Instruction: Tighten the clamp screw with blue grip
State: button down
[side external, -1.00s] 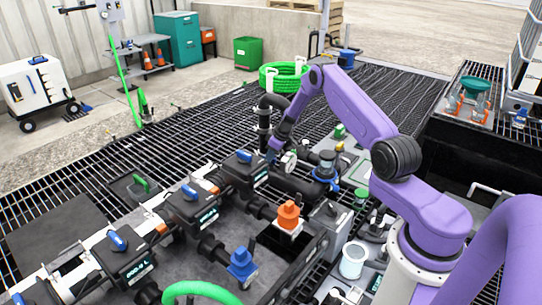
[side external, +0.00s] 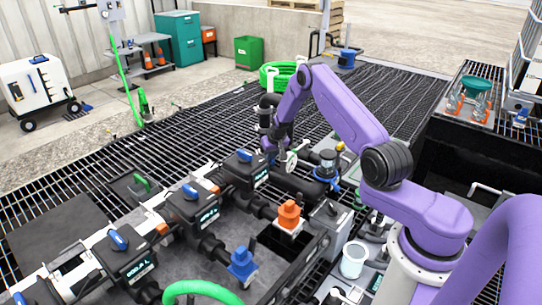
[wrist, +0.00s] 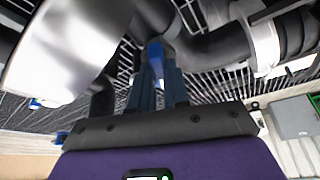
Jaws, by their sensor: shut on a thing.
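The blue grip of the clamp screw (wrist: 154,58) shows in the wrist view between the dark blue fingers of my gripper (wrist: 160,80). The fingers are shut on it, and they hide part of it. The rest of the screw and its clamp cannot be made out. In the side external view my gripper (side external: 270,148) reaches down at the black pipework behind the row of valve boxes. The blue grip is too small and covered to tell clearly there.
A large shiny metal cylinder (wrist: 75,45) is close on the left in the wrist view. A thick black pipe (wrist: 222,45) curves on the right.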

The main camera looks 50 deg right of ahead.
jog(key=shift+a+m+g+h, duration=0.1)
jog(key=shift+m+g+h, duration=0.3)
jog(key=shift+m, duration=1.6)
jog(key=c, duration=1.1)
grip_release()
jog(key=v, duration=1.7)
jog(key=shift+a+r, duration=0.15)
jog(key=shift+a, duration=0.15)
jog(key=shift+w, duration=0.1)
